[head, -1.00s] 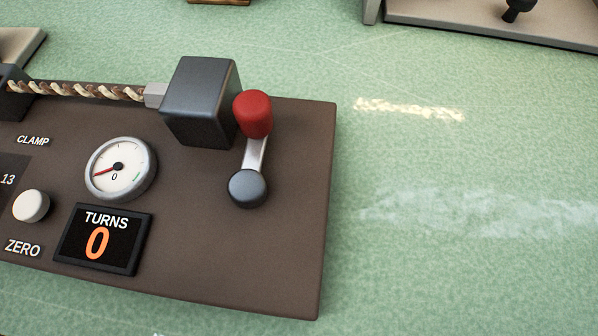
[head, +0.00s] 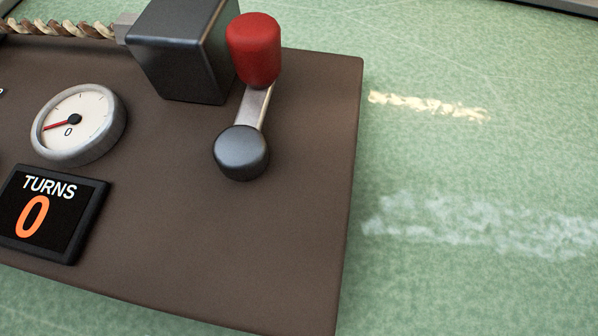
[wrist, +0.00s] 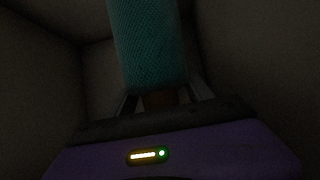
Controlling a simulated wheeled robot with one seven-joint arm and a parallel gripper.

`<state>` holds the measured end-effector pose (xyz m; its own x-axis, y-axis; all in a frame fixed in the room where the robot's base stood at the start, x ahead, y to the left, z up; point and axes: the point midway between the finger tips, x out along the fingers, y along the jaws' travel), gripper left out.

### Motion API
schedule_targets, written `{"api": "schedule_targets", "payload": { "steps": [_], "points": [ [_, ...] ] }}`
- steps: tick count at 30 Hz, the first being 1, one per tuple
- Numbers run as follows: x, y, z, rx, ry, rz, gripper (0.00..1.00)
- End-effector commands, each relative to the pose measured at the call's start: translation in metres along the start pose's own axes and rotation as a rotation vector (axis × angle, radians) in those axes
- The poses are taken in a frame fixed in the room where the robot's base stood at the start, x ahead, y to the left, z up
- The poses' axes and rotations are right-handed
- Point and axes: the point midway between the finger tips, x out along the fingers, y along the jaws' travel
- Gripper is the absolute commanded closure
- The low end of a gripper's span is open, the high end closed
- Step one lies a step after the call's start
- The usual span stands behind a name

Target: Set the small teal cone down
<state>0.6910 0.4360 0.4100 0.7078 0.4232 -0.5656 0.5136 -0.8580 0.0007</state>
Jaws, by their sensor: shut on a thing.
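In the wrist view, a teal cone (wrist: 146,45) with a fine textured surface rises from my gripper (wrist: 158,100). The fingers stand on both sides of its lower end, and my gripper is shut on it. The picture is dark, and the cone's top is cut off by the frame edge. Neither the cone nor my gripper shows in the head view.
The wrist view shows dark plain walls around the cone. The head view shows a brown panel (head: 180,230) with a dial (head: 78,124), a TURNS display (head: 48,212) reading 0, a dark block (head: 182,50) and a red-handled crank (head: 254,50). Green surface to its right is clear.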

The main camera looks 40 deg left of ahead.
Motion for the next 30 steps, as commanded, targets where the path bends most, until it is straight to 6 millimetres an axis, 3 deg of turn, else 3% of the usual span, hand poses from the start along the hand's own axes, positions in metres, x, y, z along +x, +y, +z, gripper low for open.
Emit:
{"api": "schedule_targets", "payload": {
  "steps": [4, 15, 16, 19, 30],
  "points": [
    [0.013, -0.001, 0.02, -0.001, 0.001, -0.002, 1.0],
    [0.015, 0.0, 0.022, 0.001, 0.001, 0.0, 1.0],
    [0.015, 0.0, 0.023, 0.0, 0.0, 0.0, 0.38],
    [0.015, 0.0, 0.022, 0.0, 0.0, 0.0, 0.18],
    [0.012, 0.0, 0.019, 0.0, 0.001, 0.0, 0.18]
  ]
}}
